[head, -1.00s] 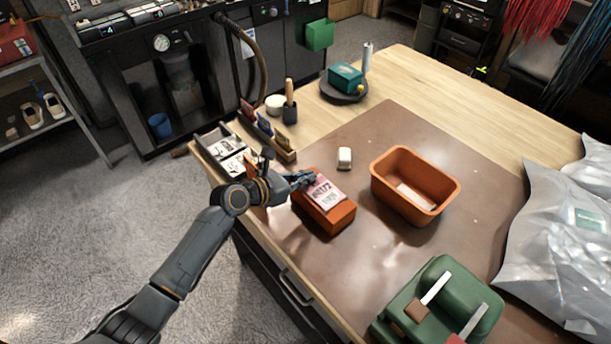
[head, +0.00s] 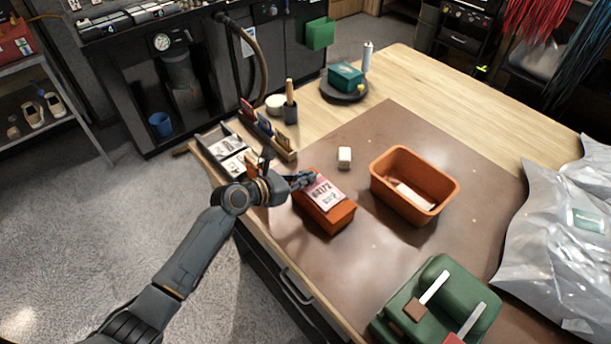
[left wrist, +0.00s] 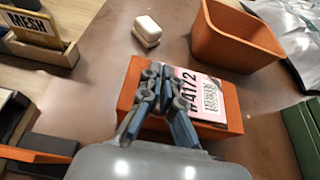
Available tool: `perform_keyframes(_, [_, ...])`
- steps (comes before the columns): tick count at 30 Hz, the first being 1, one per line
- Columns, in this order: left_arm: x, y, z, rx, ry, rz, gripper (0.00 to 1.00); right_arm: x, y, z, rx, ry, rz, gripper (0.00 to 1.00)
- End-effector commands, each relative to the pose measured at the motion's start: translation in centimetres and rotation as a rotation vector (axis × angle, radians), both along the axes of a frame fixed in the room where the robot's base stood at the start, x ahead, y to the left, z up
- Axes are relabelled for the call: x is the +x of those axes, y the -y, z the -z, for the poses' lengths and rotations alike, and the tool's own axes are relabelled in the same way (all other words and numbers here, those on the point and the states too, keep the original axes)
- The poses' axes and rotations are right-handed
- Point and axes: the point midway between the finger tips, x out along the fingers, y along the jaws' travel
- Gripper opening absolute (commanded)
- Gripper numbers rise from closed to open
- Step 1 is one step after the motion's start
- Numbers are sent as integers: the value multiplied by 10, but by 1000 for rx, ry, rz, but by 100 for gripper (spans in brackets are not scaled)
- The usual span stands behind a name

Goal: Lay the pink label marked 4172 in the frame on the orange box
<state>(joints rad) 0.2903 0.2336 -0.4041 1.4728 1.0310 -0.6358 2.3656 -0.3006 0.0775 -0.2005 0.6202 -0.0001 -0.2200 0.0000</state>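The pink label (head: 327,194) lies over the top of the orange box (head: 334,217) on the brown mat. Its number 4172 is readable in the left wrist view, where the label (left wrist: 210,92) covers the right part of the box top (left wrist: 232,127). My left gripper (head: 307,180) is above the box's far left part. In the left wrist view, its fingers (left wrist: 163,92) are close together at the label's left edge and appear shut on it. The frame on the box is hidden, and I cannot tell whether the label lies fully flat. My right gripper is out of view.
An orange bin (head: 415,186) stands right of the box, with a pale item inside. A small white block (head: 345,158) lies behind the box. A tray of labels (head: 229,152) is at the left edge. A green stand (head: 438,306) and silver bags (head: 560,250) are at right.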

Motion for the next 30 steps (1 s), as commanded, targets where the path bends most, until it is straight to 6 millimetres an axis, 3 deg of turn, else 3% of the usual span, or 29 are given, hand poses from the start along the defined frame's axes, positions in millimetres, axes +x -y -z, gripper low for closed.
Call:
perform_keyframes(23, [0,0,3,0,0,0,0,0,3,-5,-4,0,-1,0])
perform_keyframes(28, [0,0,3,0,0,0,31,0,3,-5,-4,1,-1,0])
perform_keyframes(30, [0,0,3,0,0,0,32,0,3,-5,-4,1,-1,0])
